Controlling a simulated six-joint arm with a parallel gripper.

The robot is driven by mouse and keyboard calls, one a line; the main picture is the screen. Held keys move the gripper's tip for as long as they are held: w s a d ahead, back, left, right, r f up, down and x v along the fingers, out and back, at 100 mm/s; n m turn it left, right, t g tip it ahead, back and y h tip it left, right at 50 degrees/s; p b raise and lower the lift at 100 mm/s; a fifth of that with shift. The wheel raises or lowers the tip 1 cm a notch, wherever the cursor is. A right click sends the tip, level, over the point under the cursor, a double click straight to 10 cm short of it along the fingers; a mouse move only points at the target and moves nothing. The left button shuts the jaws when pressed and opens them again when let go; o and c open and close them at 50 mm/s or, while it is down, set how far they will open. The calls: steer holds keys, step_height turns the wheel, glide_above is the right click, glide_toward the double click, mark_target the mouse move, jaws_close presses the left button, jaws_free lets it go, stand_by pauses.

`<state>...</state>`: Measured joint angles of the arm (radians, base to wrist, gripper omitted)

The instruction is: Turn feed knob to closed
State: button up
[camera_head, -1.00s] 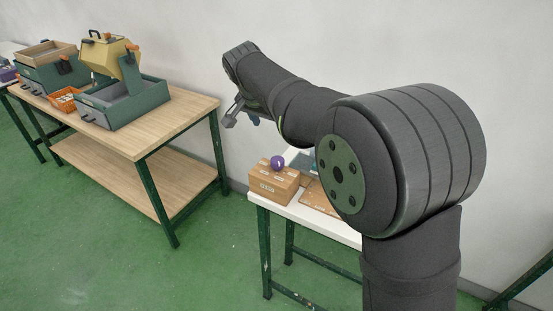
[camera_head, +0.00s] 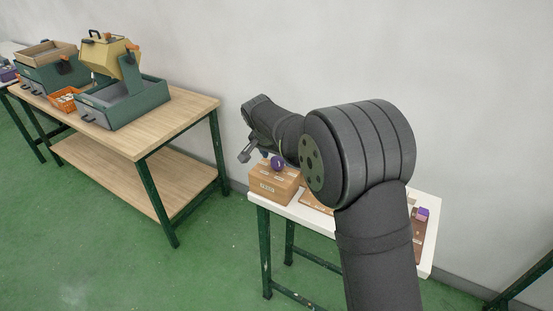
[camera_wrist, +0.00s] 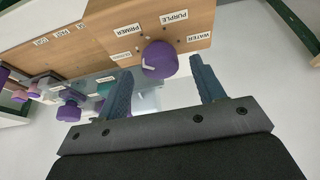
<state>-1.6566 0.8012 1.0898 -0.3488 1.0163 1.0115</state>
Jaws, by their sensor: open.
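The feed knob (camera_wrist: 160,60) is a purple round knob with a white pointer mark, on a wooden box (camera_wrist: 100,38). Labels around it read PRIMER, PURPLE and WATER; a smaller fourth label (camera_wrist: 122,57) is too small to read surely. In the head view the purple knob (camera_head: 277,163) sits on top of the box (camera_head: 270,185) on the white table. My gripper (camera_wrist: 161,66) is open, its two fingers apart with the knob showing between and beyond their tips. It is not closed on the knob. In the head view my gripper (camera_head: 246,155) is beside the box top, partly hidden.
More purple knobs (camera_wrist: 68,112) show at the left of the wrist view. The white table (camera_head: 317,219) also bears a purple item (camera_head: 422,214) at right. A wooden workbench (camera_head: 183,120) with green machines (camera_head: 128,100) and an orange basket (camera_head: 63,99) stands left. A wall is behind.

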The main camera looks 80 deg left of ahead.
steer(key=shift+x, duration=0.95)
steer(key=shift+c, duration=0.2)
steer(key=c, duration=0.9)
steer(key=shift+n, duration=0.3)
steer(key=n, duration=0.2)
steer(key=n+g+y, duration=0.1)
steer(key=n, duration=0.1)
steer(key=shift+w+g, duration=0.15)
steer(key=shift+g, duration=0.15)
steer(key=shift+w+n+g, duration=0.1)
steer(key=shift+n+g, duration=0.7)
steer(key=shift+n, duration=1.2)
